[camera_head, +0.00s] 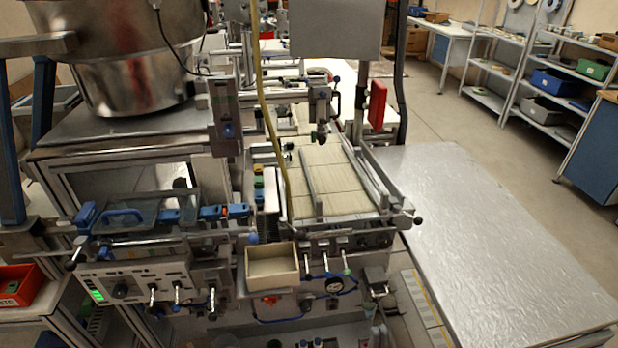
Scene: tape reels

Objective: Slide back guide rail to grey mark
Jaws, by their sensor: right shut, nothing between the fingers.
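A machine bed (337,190) with a pale ribbed surface lies in the middle of the head view. A thin metal guide rail (308,184) runs lengthwise over it. A second metal rail (371,181) runs along its right side, with a crossbar and black knobs at the near end. I cannot tell which one is the back guide rail, and I cannot make out a grey mark. I cannot pick out either of my grippers among the machine parts, and nothing is seen touching the rails.
A cream open box (272,265) stands at the bed's near left, with a yellow hose (270,130) hanging above. A large metal bowl (125,55) is at upper left. A bare silver tabletop (490,230) lies to the right, with shelves (545,85) behind it.

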